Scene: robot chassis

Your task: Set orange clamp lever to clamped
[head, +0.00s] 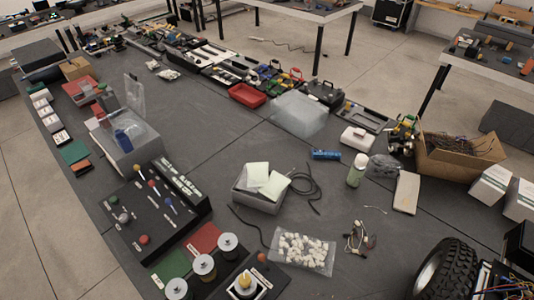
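No part is clearly readable as the orange clamp lever at this size. A black panel (124,222) at the lower left carries several small ball-topped levers and knobs. A red-orange knob (144,239) sits near the panel's front. A small orange-brown ball (262,257) shows at a black box with a yellow cone (245,281) at the bottom edge. I cannot tell which of these is the clamp lever or how it is set. Neither of my grippers is in view.
Metal cylinders (205,265) stand by red and green mats. A grey box with pale pads (259,190), a bag of white pieces (302,250) and a black tire (445,270) lie rightward. The dark table (205,110) has free room behind the panel.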

